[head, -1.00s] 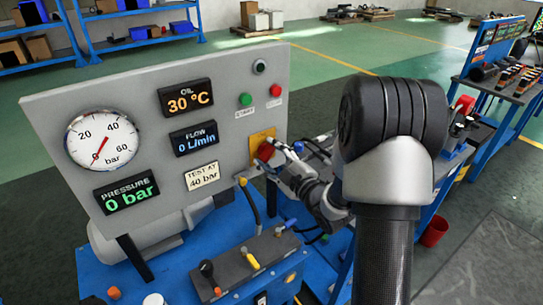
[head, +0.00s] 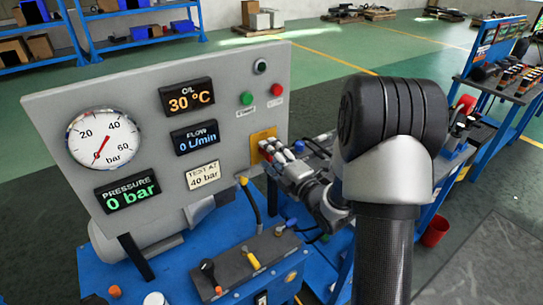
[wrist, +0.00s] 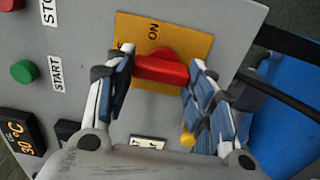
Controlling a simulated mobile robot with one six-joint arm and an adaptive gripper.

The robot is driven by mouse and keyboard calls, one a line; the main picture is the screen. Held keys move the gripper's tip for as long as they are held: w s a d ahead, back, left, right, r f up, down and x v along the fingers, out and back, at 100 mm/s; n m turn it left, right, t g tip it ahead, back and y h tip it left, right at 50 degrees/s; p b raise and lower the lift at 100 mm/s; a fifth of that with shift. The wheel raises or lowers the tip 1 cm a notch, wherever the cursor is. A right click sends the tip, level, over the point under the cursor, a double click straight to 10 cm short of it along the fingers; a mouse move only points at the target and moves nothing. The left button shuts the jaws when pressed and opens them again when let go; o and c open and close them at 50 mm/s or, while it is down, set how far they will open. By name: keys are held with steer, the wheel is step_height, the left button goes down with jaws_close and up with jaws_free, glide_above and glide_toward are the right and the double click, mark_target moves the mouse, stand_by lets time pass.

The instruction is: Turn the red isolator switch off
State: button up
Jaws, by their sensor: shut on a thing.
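The red isolator switch (wrist: 162,68) sits on a yellow plate (wrist: 190,46) on the grey panel. In the wrist view its bar handle lies between my two fingers, one at each end, with the word ON printed above its broad side. My gripper (wrist: 160,68) is shut on this handle. In the head view my gripper (head: 272,151) reaches the yellow plate (head: 262,136) from the right and hides most of the red handle. Part of the plate's other lettering is hidden by the left finger.
Above the switch on the panel are a green START button (head: 246,98) and a red button (head: 277,89). The pressure display (head: 127,197) reads 0 bar. A yellow-tipped lever (head: 243,182) and a lever block (head: 240,262) stand below my gripper.

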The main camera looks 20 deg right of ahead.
stand_by(0.4)
steer(key=o, duration=1.1)
steer(key=shift+c, duration=0.2)
steer(key=shift+s, duration=0.1)
steer(key=s+d, duration=0.2)
steer(key=s, duration=0.9)
steer(key=shift+s+d, duration=0.15)
steer(key=shift+s, duration=0.15)
